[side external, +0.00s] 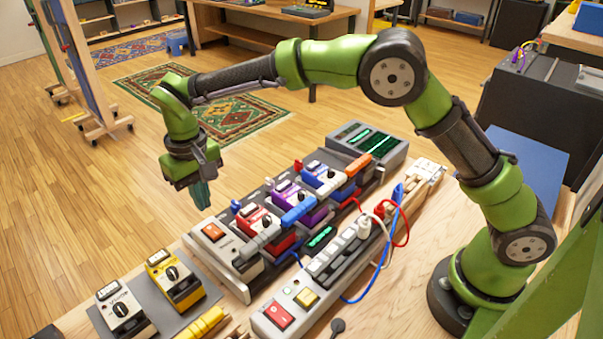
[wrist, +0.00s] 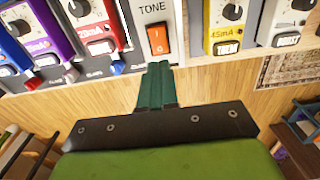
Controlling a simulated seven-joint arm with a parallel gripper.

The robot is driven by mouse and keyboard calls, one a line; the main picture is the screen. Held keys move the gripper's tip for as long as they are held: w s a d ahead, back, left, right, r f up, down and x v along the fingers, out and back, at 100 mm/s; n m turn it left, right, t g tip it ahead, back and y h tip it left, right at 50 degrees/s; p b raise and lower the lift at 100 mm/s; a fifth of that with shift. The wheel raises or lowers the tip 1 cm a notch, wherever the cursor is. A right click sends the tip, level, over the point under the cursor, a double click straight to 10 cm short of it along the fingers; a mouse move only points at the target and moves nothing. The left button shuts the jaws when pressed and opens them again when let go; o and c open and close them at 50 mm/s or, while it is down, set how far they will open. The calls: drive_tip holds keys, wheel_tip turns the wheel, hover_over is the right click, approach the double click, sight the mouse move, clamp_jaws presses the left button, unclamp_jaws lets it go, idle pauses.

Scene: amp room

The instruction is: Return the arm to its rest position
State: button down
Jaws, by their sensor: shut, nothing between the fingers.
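My gripper (side external: 201,194) hangs at the left end of my green arm, fingers pointing down. It is beyond the far edge of the pedalboard, raised above the table. In the wrist view my gripper's dark green fingers (wrist: 157,72) are together, with nothing between them. Their tips appear just below the orange switch (wrist: 159,40) of the grey unit marked TONE; I see no clear contact. My arm is bent in an arch over the right side of the work, from its base at the lower right.
The pedalboard (side external: 236,285) carries several coloured pedals. A yellow pedal (side external: 176,281) and a cream pedal (side external: 122,312) sit left of it. A power strip (side external: 283,315) with red and blue cables lies in front. A grey device with a green screen (side external: 366,144) stands behind. Open floor lies left.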

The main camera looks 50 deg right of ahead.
drive_tip(key=shift+r, duration=0.65)
drive_tip(key=shift+w+f, duration=0.1)
drive_tip(key=shift+w, duration=0.05)
drive_tip(key=shift+s+d+f, duration=0.25)
drive_tip(key=shift+s+d, duration=0.05)
drive_tip(key=shift+s, duration=0.2)
drive_tip(key=shift+s+d+f, duration=0.2)
drive_tip(key=shift+s+d, duration=0.1)
drive_tip(key=shift+s, duration=0.2)
drive_tip(key=s+d+r+m+t+y, duration=0.1)
drive_tip(key=s+d+r, duration=0.4)
drive_tip(key=s+d, duration=0.5)
drive_tip(key=s+d+r+m+t+y, duration=0.1)
drive_tip(key=s+d+r+m+t, duration=0.2)
drive_tip(key=s+d+r+t, duration=0.3)
drive_tip(key=s+d, duration=0.4)
drive_tip(key=s, duration=0.1)
drive_tip(key=shift+s+r, duration=0.25)
drive_tip(key=shift+r, duration=0.05)
